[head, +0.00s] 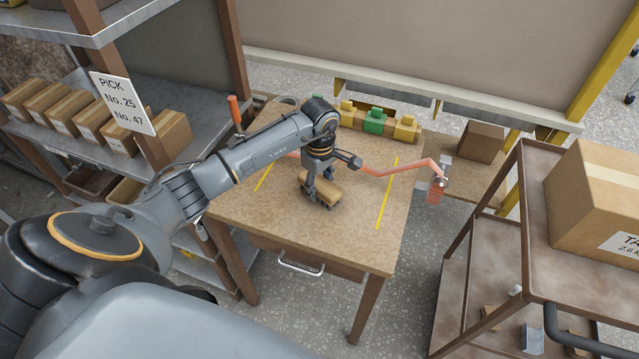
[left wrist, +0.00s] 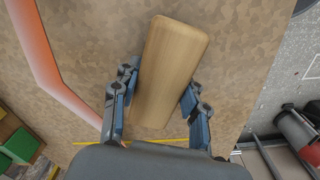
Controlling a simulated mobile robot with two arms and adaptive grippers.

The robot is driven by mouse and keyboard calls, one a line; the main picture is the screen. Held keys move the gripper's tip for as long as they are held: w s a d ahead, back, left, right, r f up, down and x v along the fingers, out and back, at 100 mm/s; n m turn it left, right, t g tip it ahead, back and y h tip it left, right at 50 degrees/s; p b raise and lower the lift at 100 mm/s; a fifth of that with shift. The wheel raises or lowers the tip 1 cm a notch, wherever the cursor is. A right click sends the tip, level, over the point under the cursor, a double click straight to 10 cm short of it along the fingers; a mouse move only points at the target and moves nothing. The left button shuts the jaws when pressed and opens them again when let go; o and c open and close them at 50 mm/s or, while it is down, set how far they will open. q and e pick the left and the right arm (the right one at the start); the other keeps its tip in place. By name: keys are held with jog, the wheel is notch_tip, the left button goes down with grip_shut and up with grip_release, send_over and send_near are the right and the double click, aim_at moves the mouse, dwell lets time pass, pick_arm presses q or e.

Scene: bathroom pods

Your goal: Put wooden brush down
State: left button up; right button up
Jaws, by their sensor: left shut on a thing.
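The wooden brush (head: 324,186) is a light brown rounded block over the middle of the wooden table (head: 350,232). My left gripper (head: 318,195) points down and is shut on it. In the left wrist view the brush (left wrist: 172,65) lies between the two fingers of the left gripper (left wrist: 160,88), one on each long side. Only its smooth wooden face shows; any bristles are hidden. I cannot tell whether it touches the tabletop. My right gripper is not in view.
An orange-red bent strip (head: 385,172) crosses the back of the table. Yellow and green blocks (head: 374,121) line the back edge. Yellow lines (head: 387,195) mark the tabletop. A shelf with cartons (head: 90,118) stands left, a cart with a large box (head: 600,200) right. The front tabletop is clear.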

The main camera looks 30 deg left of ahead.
aim_at(320, 182)
pick_arm(q)
jog(key=shift+f, duration=0.15)
jog(key=o, duration=1.1)
jog(key=shift+r, duration=0.45)
notch_tip(320, 182, up, 12)
jog(key=b, duration=0.2)
jog(key=shift+f+b, duration=0.25)
jog(key=shift+b, duration=0.05)
